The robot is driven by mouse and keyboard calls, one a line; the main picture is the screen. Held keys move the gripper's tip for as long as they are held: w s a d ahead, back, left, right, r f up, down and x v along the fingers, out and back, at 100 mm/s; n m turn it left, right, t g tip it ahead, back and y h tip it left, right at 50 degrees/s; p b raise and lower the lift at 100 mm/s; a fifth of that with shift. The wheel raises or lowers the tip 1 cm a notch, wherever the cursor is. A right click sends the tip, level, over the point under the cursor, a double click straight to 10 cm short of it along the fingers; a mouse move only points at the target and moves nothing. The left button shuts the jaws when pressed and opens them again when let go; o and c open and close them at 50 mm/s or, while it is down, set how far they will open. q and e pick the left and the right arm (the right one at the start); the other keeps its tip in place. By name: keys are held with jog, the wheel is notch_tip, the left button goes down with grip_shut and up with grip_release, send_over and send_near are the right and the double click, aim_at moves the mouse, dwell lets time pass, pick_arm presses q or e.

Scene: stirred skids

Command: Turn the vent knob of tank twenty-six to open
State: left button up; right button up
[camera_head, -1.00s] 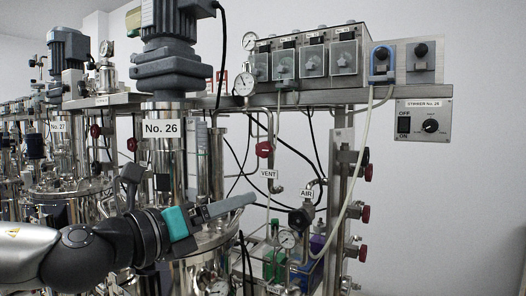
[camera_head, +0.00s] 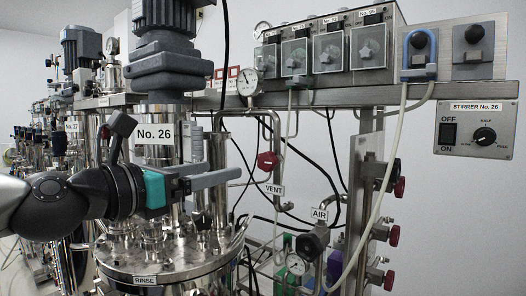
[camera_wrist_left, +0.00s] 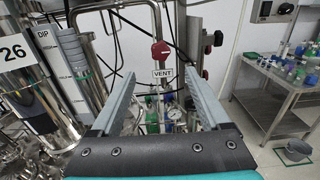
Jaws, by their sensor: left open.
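The vent knob (camera_head: 267,161) is a red round knob on a thin steel pipe, above a white VENT label (camera_head: 273,190), right of the tank marked No. 26 (camera_head: 154,133). In the left wrist view the red knob (camera_wrist_left: 160,50) shows beyond and between my fingertips, with its VENT label below. My left gripper (camera_head: 238,178) is open and empty, its grey fingers pointing right toward the knob and apart from it. It also shows in the left wrist view (camera_wrist_left: 158,88). My right gripper is not in view.
A pressure gauge (camera_head: 247,82) sits above the knob. An AIR valve (camera_head: 311,242) and several red knobs on a steel post stand to the right. Black hoses hang behind the pipe. A steel side table (camera_wrist_left: 290,90) stands at the right in the wrist view.

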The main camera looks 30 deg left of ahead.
pick_arm(q)
jog(key=p, duration=0.6)
send_near(264, 160)
jog(key=w, duration=0.4)
jog(key=shift+w+d, duration=0.25)
jog(key=shift+w, duration=0.05)
jog(key=shift+w+d+r+p, duration=0.15)
jog(key=shift+w+p, duration=0.45)
jog(key=shift+w, duration=0.5)
jog(key=shift+w+f, duration=0.2)
jog(key=shift+w, duration=0.85)
jog(key=shift+w+r+b, duration=0.1)
jog(key=shift+w+b, duration=0.15)
jog(key=shift+b, duration=0.05)
jog(key=shift+c, duration=0.3)
grip_shut()
